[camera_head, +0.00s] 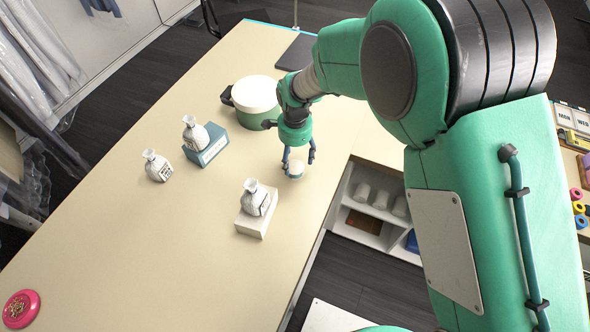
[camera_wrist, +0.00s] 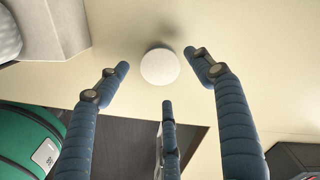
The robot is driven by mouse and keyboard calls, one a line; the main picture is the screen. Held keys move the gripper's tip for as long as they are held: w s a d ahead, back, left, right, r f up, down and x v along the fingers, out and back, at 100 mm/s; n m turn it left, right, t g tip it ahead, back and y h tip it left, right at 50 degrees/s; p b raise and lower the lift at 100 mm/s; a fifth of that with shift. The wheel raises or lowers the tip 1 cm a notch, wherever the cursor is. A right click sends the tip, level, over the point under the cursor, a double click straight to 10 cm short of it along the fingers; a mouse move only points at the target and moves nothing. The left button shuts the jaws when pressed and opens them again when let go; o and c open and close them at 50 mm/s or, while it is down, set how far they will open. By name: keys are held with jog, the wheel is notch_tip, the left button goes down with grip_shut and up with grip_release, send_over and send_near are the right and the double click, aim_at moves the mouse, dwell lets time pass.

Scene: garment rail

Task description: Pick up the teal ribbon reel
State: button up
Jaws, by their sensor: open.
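A small round reel (camera_head: 296,171) with a pale top and a bluish-teal side stands on the cream table, near its right edge. My gripper (camera_head: 298,158) points down just above and around the reel in the head view. Its blue-grey fingers are spread open with nothing held. In the wrist view the fingertips (camera_wrist: 158,74) sit around the white top, with visible gaps to it.
A green canister (camera_head: 262,120) with a white lid stands behind left of my gripper. White bottles stand on the table, one on a white box (camera_head: 254,222), one on a teal box (camera_head: 207,148). A pink tin (camera_head: 20,309) lies front left. The table's middle front is clear.

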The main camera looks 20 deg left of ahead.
aim_at(295, 167)
jog(key=shift+f, duration=2.5)
jog(key=c, duration=1.1)
